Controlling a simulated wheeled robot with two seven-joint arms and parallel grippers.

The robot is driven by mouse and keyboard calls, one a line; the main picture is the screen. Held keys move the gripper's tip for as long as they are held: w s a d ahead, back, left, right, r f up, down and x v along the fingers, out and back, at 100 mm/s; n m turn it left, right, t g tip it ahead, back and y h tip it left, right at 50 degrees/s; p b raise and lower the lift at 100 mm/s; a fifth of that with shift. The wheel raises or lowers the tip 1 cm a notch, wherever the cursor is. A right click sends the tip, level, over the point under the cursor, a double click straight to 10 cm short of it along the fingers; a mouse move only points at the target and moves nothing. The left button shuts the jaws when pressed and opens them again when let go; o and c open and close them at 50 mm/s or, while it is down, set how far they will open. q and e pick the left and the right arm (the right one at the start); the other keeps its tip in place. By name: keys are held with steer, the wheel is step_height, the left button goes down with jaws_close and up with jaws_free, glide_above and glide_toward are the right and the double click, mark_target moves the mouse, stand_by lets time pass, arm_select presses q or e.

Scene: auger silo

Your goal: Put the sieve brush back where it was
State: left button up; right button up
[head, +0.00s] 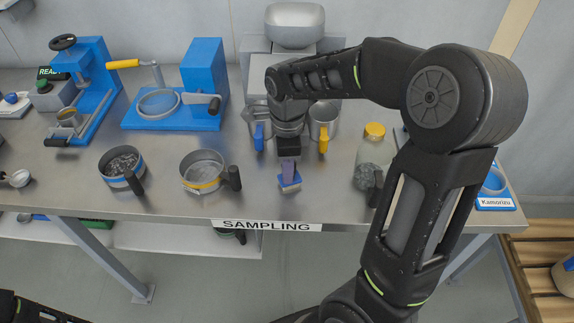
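The sieve brush (290,181) has a purple handle, a blue block and pale bristles at its lower end. It is in the middle of the head view, above the front part of the steel table, slightly tilted. My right gripper (289,152) points down and appears shut on the top of its handle; the fingertips are partly hidden. I cannot tell whether the bristles touch the table. My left gripper is out of view; only a dark piece of my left arm shows at the lower left.
Two round sieves (203,170) (121,167) with black handles stand left of the brush. Metal jugs with blue (259,137) and yellow (323,139) handles stand just behind. A yellow-lidded jar (370,170) is at the right. The steel table (259,200) is bare around the brush.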

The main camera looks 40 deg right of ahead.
steer(key=o, duration=0.4)
steer(key=shift+c, duration=0.2)
step_height(320, 180, up, 12)
steer(key=b, duration=0.1)
steer(key=shift+r, duration=0.2)
stand_by(0.6)
